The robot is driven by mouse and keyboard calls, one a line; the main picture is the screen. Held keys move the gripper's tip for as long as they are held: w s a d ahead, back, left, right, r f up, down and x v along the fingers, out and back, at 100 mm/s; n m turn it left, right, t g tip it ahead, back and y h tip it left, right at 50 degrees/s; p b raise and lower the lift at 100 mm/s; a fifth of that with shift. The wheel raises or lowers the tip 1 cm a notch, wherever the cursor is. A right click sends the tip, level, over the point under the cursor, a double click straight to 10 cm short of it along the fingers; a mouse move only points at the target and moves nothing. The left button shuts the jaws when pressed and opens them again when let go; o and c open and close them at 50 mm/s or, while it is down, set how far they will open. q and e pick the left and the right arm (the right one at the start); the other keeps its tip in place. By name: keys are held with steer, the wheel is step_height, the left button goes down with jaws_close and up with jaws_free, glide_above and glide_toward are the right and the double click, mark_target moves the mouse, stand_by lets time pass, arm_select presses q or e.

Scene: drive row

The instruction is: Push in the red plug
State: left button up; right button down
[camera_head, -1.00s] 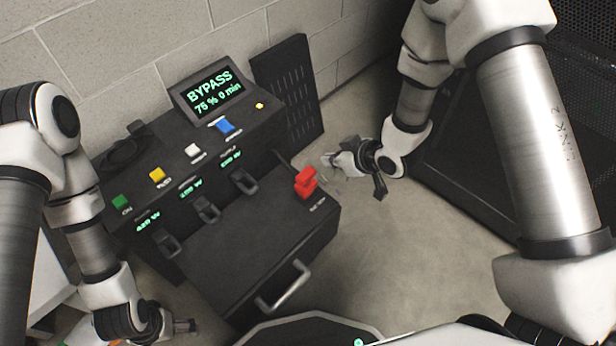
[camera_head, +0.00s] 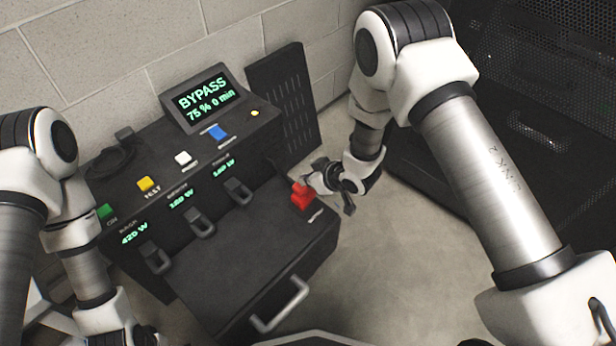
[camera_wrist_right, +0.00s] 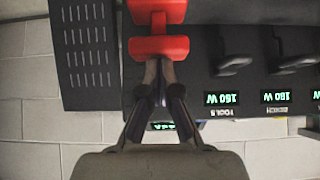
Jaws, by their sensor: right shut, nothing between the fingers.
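The red plug (camera_head: 302,196) stands at the right end of the drawer-like front part of the black unit (camera_head: 230,250). My right gripper (camera_head: 312,188) is shut and empty, with its fingertips at the right side of the plug. In the right wrist view the red plug (camera_wrist_right: 158,47) shows as two red blocks, and the shut fingertips (camera_wrist_right: 158,72) are right at the edge of the nearer block. I cannot tell for sure whether they touch it. My left arm hangs at the left edge; its gripper (camera_head: 140,338) is partly cut off at the bottom and its jaws are unclear.
The unit has a screen (camera_head: 207,100) reading "BYPASS 75 % 0 min", a green button (camera_head: 104,211), a yellow button (camera_head: 146,184), a white button (camera_head: 183,158) and a blue button (camera_head: 217,132). Black plugs (camera_head: 202,223) stand left of the red one. A handle (camera_head: 281,305) sticks out in front.

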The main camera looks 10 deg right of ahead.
mark_target(307, 189)
step_height(307, 189, down, 4)
steer(key=shift+r+b, duration=0.1)
steer(key=shift+b, duration=0.5)
steer(key=shift+s, duration=0.15)
step_height(307, 189, up, 6)
steer(key=p, duration=0.5)
steer(key=shift+p, duration=0.4)
steer(key=p+v, duration=0.2)
steer(key=v, duration=0.6)
steer(key=shift+s+d, duration=0.4)
